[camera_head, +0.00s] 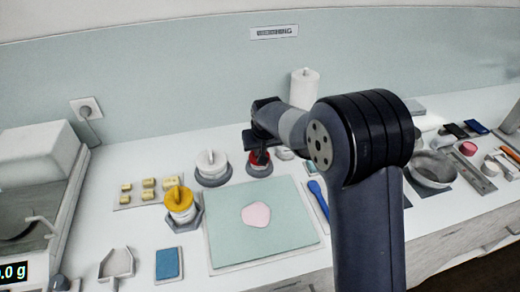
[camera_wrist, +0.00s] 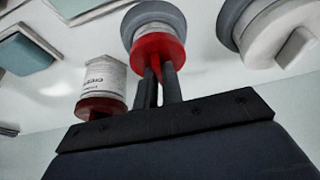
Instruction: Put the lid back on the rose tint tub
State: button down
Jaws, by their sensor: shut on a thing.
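My gripper (camera_head: 261,148) is shut on the upright knob of a red lid (camera_wrist: 158,49). In the wrist view, the two fingers of my gripper (camera_wrist: 159,80) stand close together on that knob. The lid lies over a pale tub (camera_wrist: 154,29) in a round grey ring; I cannot tell whether it is fully seated. In the head view, the red lid (camera_head: 258,158) shows just below my gripper, partly hidden by it. A second white tub with a label and a red end (camera_wrist: 103,82) stands nearby in the wrist view.
A white-lidded tub (camera_head: 212,163) in a grey ring stands to the left. A yellow-lidded tub (camera_head: 180,201) is at front left. A green mat (camera_head: 289,232) with a pink patch (camera_head: 256,214) lies in front. A tall white cylinder (camera_head: 304,86) stands behind my arm.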

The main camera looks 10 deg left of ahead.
jog(key=c, duration=1)
grip_release()
jog(key=shift+r, duration=0.1)
jog(key=shift+r+p, duration=1.45)
jog(key=shift+r, duration=0.75)
grip_shut()
